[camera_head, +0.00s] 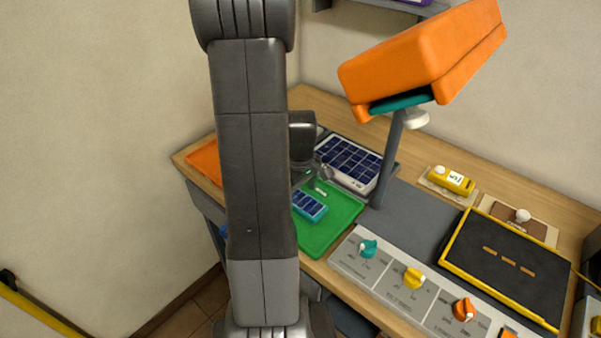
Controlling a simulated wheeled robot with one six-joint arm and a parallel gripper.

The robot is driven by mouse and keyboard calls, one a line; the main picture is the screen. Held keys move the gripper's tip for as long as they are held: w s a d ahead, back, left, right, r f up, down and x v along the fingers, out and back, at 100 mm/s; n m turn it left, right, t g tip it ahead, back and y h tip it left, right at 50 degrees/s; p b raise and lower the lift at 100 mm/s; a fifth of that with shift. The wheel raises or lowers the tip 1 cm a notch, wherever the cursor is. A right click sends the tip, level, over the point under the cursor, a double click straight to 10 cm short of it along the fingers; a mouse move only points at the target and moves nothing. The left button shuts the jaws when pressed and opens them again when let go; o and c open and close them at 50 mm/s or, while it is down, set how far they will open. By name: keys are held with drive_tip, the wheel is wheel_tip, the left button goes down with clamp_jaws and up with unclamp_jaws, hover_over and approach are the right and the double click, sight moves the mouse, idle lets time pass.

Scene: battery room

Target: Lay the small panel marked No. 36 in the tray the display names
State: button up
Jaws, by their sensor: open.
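A small blue panel (309,204) with a teal edge lies over the green tray (326,232); no number on it can be read. My gripper (312,183) is open, just above and behind the small panel, and my arm partly hides it. I cannot tell whether it touches the panel. An orange tray (203,160) lies to the left, mostly hidden behind my arm. A dark board with a yellow frame (490,256) shows orange dashes and no readable tray name.
A larger white-framed panel (348,163) lies behind the green tray. A post (390,160) carries an orange box (425,60) overhead. A console (395,282) with coloured knobs lines the front edge. A yellow device (452,181) stands at the back right.

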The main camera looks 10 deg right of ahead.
sight(301, 200)
wheel_tip(301, 200, up, 10)
drive_tip(key=shift+r, duration=0.2)
idle(0.3)
wheel_tip(301, 200, down, 12)
drive_tip(key=shift+r, duration=0.85)
drive_tip(key=shift+f, duration=0.15)
